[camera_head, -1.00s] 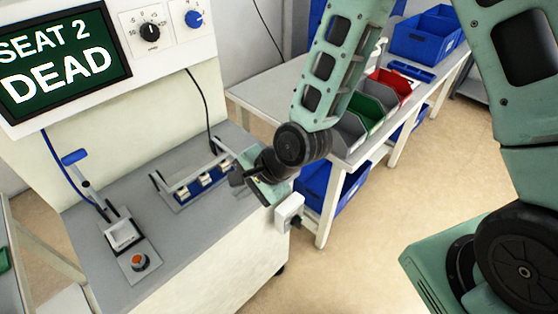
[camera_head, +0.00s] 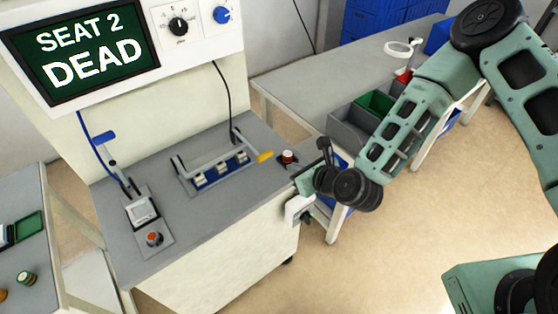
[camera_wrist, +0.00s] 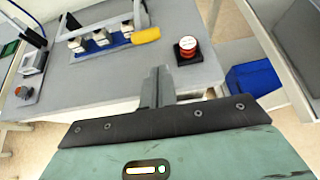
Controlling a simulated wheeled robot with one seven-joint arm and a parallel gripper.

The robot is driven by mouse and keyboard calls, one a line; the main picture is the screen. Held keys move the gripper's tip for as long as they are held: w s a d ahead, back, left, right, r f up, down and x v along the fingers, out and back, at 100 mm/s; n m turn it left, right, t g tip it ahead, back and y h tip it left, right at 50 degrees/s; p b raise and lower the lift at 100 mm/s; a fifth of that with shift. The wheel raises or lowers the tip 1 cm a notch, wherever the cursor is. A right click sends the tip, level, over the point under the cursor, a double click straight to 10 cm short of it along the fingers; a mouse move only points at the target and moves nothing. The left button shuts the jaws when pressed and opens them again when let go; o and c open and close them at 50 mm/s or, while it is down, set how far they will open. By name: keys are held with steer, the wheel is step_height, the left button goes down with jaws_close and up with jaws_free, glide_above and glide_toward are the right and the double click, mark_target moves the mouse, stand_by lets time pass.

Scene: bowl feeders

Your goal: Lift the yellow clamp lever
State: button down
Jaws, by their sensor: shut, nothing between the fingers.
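The yellow clamp lever (camera_head: 265,156) shows at the right end of the clamp bar on the blue fixture (camera_head: 217,174). In the wrist view the yellow lever (camera_wrist: 146,36) lies low at the fixture's right side, ahead of my gripper and apart from it. My gripper (camera_head: 323,146) is to the right of the lever, near the bench's right edge. In the wrist view my gripper (camera_wrist: 158,75) has its fingers together and empty. The clamp bar (camera_head: 205,152) spans above several pale blocks in the fixture.
A red-topped button (camera_head: 288,157) stands on the bench between lever and gripper. A blue-handled press (camera_head: 140,207) and an orange knob (camera_head: 154,238) are at the left. The screen (camera_head: 85,50) reads "SEAT 2 DEAD". Bins (camera_head: 352,125) stand on the table behind.

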steer(key=p+x, duration=0.2)
steer(key=x, duration=0.8)
steer(key=shift+f, duration=0.1)
stand_by(0.3)
